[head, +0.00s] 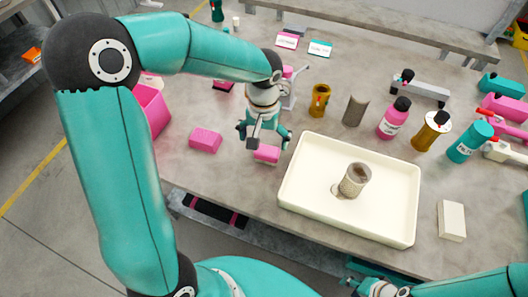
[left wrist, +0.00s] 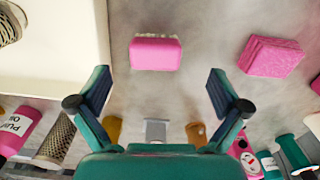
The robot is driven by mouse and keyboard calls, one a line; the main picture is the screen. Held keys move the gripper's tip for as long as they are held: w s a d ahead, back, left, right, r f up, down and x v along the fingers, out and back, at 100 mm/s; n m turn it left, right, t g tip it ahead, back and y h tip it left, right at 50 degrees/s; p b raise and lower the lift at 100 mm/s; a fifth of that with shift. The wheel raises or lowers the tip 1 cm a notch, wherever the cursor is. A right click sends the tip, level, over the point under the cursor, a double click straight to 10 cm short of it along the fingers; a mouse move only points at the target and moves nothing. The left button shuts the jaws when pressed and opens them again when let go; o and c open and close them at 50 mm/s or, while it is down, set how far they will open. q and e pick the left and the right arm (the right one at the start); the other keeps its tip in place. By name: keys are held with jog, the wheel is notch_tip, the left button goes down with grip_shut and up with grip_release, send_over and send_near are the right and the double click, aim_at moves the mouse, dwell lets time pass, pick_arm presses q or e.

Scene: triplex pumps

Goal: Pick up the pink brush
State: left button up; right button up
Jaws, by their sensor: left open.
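A pink block with a pale fringe along one edge, which looks like the pink brush (head: 266,154), lies on the grey table just left of the white tray. In the left wrist view the brush (left wrist: 156,53) lies ahead of the fingertips and between their lines. My left gripper (head: 264,136) is open and empty, pointing down above the brush, and partly covers it in the head view. The left wrist view shows the spread fingers of this gripper (left wrist: 158,82). My right gripper (head: 374,288) is at the bottom edge, partly cut off; its jaws are unclear.
A pink sponge-like block (head: 205,140) lies left of the brush; it also shows in the left wrist view (left wrist: 272,56). The white tray (head: 310,203) holds a mesh cylinder (head: 355,180). Bottles and parts stand behind. A pink bin (head: 150,110) is at the left.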

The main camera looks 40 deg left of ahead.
aim_at(266, 153)
pick_arm(q)
jog(key=shift+w+d+f+p, duration=0.15)
jog(key=shift+f+p, duration=0.1)
jog(key=shift+f, duration=1.45)
jog(key=shift+d+f+p, duration=0.1)
jog(key=shift+f+p, duration=0.1)
jog(key=shift+f, duration=1.45)
jog(key=shift+c, duration=0.3)
jog(key=c, duration=1.1)
jog(key=shift+r, duration=0.15)
jog(key=shift+c, duration=0.2)
notch_tip(266, 153, up, 20)
